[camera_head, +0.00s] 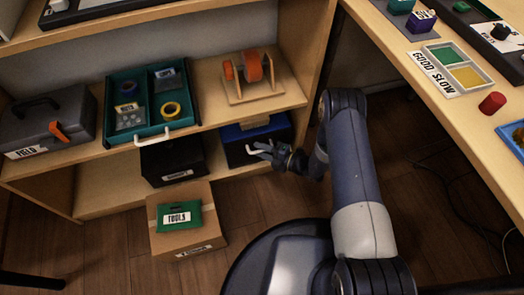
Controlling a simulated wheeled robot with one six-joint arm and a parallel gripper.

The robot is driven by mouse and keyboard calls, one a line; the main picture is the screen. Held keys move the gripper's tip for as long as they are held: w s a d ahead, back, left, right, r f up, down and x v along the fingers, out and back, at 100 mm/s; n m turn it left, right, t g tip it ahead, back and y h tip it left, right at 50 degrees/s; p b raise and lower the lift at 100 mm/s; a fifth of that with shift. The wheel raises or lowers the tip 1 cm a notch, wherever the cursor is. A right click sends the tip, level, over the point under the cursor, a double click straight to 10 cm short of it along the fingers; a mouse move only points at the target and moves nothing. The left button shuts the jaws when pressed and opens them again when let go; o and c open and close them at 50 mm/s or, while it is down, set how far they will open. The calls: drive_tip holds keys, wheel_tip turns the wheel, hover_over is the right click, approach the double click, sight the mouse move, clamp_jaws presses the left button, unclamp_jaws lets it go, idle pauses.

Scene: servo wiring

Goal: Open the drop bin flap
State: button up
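A blue bin (233,133) with a dark front panel (238,155), which looks like the flap, stands on the lower shelf under the orange spool. A pale handle-like bar (252,150) shows at the front of this panel. My gripper (268,152) reaches in from the right and is at or very close to this bar; I cannot tell whether it touches. The fingers are small and dark here, so their opening is unclear. The panel looks closed or nearly so, and its right part is hidden behind my gripper.
A black bin (172,163) stands left of the blue one. A cardboard box (186,238) with a green "TOOLS" pouch (174,219) is on the floor in front. A teal tray (120,135) and toolbox (45,120) occupy the shelf above. The worktable (455,130) borders the right.

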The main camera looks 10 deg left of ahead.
clamp_jaws()
idle(0.3)
idle(0.3)
